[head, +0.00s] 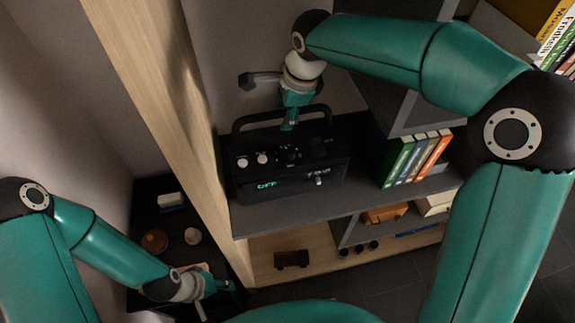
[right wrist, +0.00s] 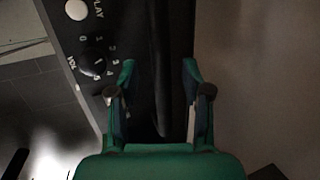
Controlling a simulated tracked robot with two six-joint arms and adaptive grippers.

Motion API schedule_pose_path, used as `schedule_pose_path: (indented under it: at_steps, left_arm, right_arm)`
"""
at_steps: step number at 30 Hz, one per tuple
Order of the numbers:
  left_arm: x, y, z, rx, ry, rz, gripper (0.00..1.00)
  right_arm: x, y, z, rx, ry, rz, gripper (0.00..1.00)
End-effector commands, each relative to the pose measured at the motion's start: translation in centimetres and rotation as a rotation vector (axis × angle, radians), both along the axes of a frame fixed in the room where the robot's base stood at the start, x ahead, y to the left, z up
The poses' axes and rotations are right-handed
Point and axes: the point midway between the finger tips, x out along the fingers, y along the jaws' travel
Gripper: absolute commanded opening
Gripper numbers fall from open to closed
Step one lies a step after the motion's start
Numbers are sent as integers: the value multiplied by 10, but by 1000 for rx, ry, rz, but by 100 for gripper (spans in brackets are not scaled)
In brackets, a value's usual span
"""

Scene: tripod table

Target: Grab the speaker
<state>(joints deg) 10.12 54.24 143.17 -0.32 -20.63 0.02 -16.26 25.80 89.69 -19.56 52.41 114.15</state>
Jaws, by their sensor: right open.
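The speaker (head: 285,180) is a black box with knobs, a lit "OFF" display and a carrying handle on top. It stands on a dark grey shelf (head: 340,205). My right gripper (head: 290,122) is over its top, at the handle. In the right wrist view my right gripper (right wrist: 160,75) is open, with a finger on either side of the dark handle bar; contact cannot be told. The speaker's panel (right wrist: 90,50) with its volume knob shows to the left there. My left gripper (head: 218,288) is low at the left, away from the speaker; its jaw state is unclear.
Upright books (head: 415,160) stand right of the speaker on the same shelf. A wooden upright panel (head: 165,110) rises at its left. A lower shelf holds a small dark toy-like object (head: 291,259). Small items stand on a dark surface (head: 150,210) at the left.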

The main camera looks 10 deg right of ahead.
Motion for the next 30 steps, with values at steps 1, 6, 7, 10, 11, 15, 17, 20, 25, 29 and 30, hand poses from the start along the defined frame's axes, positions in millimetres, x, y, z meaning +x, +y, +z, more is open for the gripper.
schedule_pose_path:
  at_steps: [1, 6, 7, 10, 11, 15, 17, 20, 25, 29, 30]
  left_arm:
    - [0, 0, 0, 0, 0, 0, 40]
    - [0, 0, 0, 0, 0, 0, 40]
    - [0, 0, 0, 0, 0, 0, 40]
    - [0, 0, 0, 0, 0, 0, 40]
    - [0, 0, 0, 0, 0, 0, 40]
    - [0, 0, 0, 0, 0, 0, 40]
    - [0, 0, 0, 0, 0, 0, 40]
    - [0, 0, 0, 0, 0, 0, 40]
    - [0, 0, 1, 0, 0, 0, 40]
    - [0, 0, 1, 0, 0, 0, 40]
    - [0, 0, 1, 0, 0, 0, 40]
  right_arm:
    - [0, 0, 0, 0, 0, 0, 49]
    - [0, 0, 0, 0, 0, 0, 49]
    - [0, 0, 0, 0, 0, 0, 47]
    - [0, 0, 0, 0, 0, 0, 30]
    - [0, 0, 0, 0, 0, 0, 25]
    - [0, 0, 0, 0, 1, 0, 2]
    - [0, 0, 0, 0, 1, 0, 0]
    - [-1, 0, -1, 0, 2, -1, 0]
    - [1, 0, 4, 4, -5, -4, 0]
    - [0, 0, 3, 4, -4, -5, 0]
    - [0, 0, 3, 4, -4, -5, 0]
